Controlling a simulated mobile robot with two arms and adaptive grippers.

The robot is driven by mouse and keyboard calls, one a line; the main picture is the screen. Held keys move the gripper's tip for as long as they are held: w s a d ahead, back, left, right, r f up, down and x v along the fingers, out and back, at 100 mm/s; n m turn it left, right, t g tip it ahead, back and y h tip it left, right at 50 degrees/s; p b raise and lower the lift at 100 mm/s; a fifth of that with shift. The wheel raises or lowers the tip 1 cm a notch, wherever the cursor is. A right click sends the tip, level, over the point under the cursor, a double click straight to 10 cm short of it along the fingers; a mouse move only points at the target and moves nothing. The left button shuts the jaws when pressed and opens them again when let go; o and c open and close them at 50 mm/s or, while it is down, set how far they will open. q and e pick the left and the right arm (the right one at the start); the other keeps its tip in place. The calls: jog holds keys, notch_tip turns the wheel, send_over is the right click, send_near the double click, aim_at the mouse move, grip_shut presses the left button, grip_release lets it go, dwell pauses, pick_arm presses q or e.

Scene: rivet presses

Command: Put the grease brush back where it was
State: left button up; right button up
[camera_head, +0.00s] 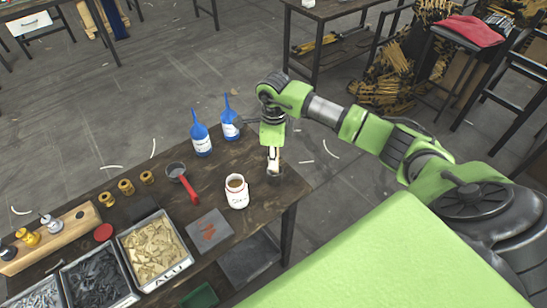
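My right gripper (273,166) points down over the right end of the dark workbench (265,208), close to its surface. Its fingers are small here, and I cannot tell whether they are open or shut on something. No grease brush can be made out clearly. A white mug-like pot (237,198) with brown contents stands left of and nearer than the gripper. A grey plate (209,232) with a reddish-brown smear lies left of the pot. A red-handled tool (190,188) with a round grey head lies behind the plate. My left gripper is not in view.
Two blue-topped bottles (201,138) (229,124) stand along the far edge. Several brass rings (126,187) and a bin of pale parts (153,250) are to the left. A wooden block with knobs (50,240) lies farther left. Bare bench surrounds the pot.

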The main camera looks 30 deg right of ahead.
jog(key=o, duration=0.4)
jog(key=shift+r, duration=0.25)
notch_tip(320, 180, up, 10)
jog(key=b, duration=0.3)
jog(key=shift+r, duration=0.9)
